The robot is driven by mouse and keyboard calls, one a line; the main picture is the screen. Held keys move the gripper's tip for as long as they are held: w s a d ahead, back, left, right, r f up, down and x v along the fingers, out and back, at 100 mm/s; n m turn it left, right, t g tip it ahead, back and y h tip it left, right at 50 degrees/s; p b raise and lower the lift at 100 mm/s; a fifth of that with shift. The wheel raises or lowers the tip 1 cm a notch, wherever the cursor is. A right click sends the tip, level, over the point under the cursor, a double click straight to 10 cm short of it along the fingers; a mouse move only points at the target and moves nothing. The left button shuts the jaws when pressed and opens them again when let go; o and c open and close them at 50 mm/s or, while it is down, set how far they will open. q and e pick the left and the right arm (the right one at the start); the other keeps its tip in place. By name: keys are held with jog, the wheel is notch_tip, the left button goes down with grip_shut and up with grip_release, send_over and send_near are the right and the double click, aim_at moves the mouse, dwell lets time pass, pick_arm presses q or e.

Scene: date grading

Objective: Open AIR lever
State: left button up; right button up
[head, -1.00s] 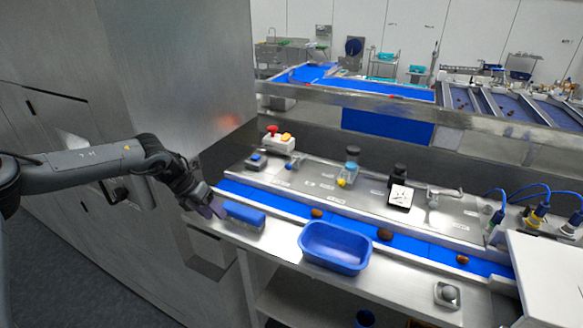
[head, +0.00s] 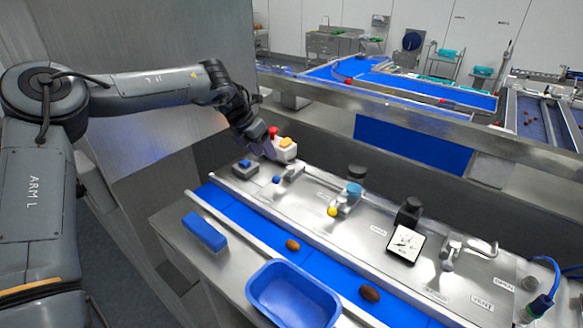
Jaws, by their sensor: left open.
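Several small controls stand on the steel panel behind the belt. A small lever with a blue knob (head: 277,180) sits near the panel's left end. A valve with a yellow knob (head: 333,211) and a blue top is right of it. A metal lever (head: 470,247) stands at the right, near labels reading OPEN and VENT. I cannot make out an AIR label. My left gripper (head: 268,150) is open and empty, beside the white box with red and yellow buttons (head: 285,150), above and left of the blue-knobbed lever. Whether it touches the box is unclear.
A blue belt (head: 262,232) carrying brown dates (head: 292,245) runs in front of the panel. A blue tub (head: 293,296) and a blue block (head: 205,231) sit at the front. A steel rail (head: 400,105) crosses behind.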

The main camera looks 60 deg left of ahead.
pick_arm(q)
jog(key=p+x, duration=0.1)
jog(key=x, duration=0.9)
jog(key=shift+d+f, duration=0.1)
jog(key=shift+f, duration=0.25)
grip_shut()
